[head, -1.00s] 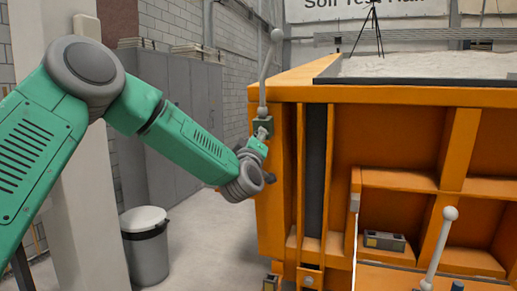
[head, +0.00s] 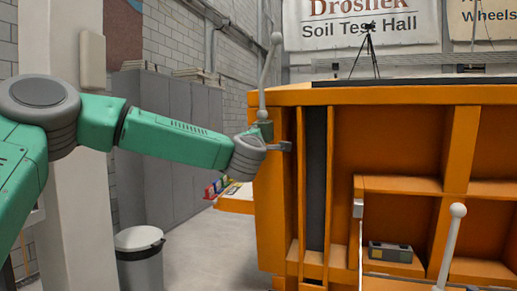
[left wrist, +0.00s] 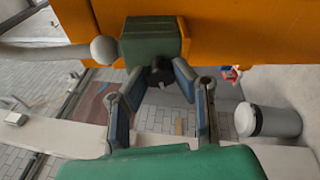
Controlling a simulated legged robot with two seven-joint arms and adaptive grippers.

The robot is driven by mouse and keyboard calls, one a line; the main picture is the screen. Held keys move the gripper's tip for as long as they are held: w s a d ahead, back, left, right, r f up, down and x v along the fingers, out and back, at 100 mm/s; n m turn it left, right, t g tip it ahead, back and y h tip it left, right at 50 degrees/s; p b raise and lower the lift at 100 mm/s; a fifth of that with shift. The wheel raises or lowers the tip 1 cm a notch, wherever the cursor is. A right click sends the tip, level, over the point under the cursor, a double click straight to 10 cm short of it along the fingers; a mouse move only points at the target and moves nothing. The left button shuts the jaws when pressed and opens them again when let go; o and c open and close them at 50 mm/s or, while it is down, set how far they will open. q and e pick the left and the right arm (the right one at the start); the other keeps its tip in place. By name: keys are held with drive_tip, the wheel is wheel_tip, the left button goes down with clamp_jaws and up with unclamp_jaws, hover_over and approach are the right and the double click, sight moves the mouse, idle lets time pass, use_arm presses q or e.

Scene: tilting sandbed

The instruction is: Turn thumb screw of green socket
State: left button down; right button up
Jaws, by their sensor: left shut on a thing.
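The green socket (head: 265,131) is on the near left corner of the orange sandbed, with a grey lever (head: 263,85) standing in it. In the left wrist view the socket (left wrist: 152,38) is a dark green block, and its black thumb screw (left wrist: 160,70) sticks out toward my gripper. My left gripper (head: 281,147) is at the socket's lower end. In the wrist view the blue-grey fingers of the left gripper (left wrist: 162,82) lie on either side of the thumb screw, closed on it. The contact points are partly hidden. My right gripper is out of view.
The orange sandbed frame (head: 390,96) fills the right side. A second ball-ended lever (head: 448,250) stands at the lower right, near a small grey box (head: 390,252) on a ledge. A bin (head: 139,258) and grey cabinets (head: 172,140) are at the left.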

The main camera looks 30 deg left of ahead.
use_arm(q)
drive_tip(key=shift+a+f+n+g+h+b, duration=0.15)
drive_tip(key=shift+n+h+b, duration=0.3)
drive_tip(key=shift+n+b, duration=0.75)
drive_tip(key=shift+d+f+n+g+h+b, duration=0.15)
drive_tip(key=shift+n+h+b, duration=0.5)
drive_tip(key=shift+n, duration=0.95)
drive_tip(key=shift+a+f+n+g+h+b, duration=0.1)
drive_tip(key=shift+f+n+h+b, duration=0.15)
drive_tip(key=shift+n+b, duration=1.05)
drive_tip(key=c, duration=1.6)
unclamp_jaws()
drive_tip(key=o, duration=0.3)
drive_tip(key=shift+w+a+r, duration=0.1)
drive_tip(key=shift+r, duration=0.05)
drive_tip(key=shift+o, duration=0.2)
drive_tip(key=shift+r+n, duration=0.1)
drive_tip(key=shift+n, duration=0.2)
drive_tip(key=shift+r, duration=0.1)
